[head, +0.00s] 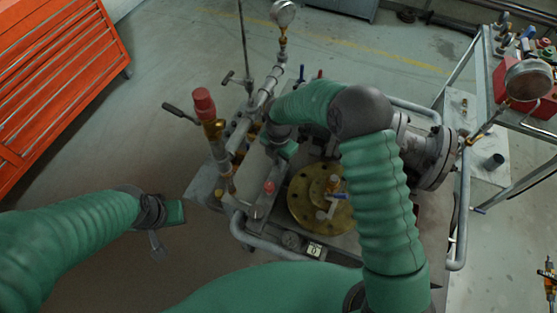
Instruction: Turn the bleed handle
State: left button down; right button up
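The valve assembly fills the middle of the head view, with a round brass-coloured flange (304,206) on its top. I cannot tell for certain which handle is the bleed handle. My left gripper (160,240) hangs over bare floor at lower left, apart from the valve.
A red-capped brass fitting (207,112) and a pipe with a gauge (283,13) rise at the valve's left and back. Grey tube rails (459,225) surround it. An orange tool cabinet (62,75) stands upper left, a metal frame with controls at right. Floor at left is clear.

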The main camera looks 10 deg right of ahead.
jog(key=shift+w+d, duration=0.1)
jog(key=shift+d, duration=0.25)
grip_shut()
jog(key=shift+a+r, duration=0.1)
jog(key=shift+a, duration=0.05)
jog(key=shift+m, duration=0.4)
jog(key=m, duration=0.2)
jog(key=shift+w+m, duration=0.1)
jog(key=shift+m, duration=0.2)
jog(key=m, duration=0.4)
jog(key=shift+m+p, duration=0.3)
jog(key=shift+p, duration=0.1)
jog(key=m, duration=0.4)
jog(key=shift+m, duration=2.5)
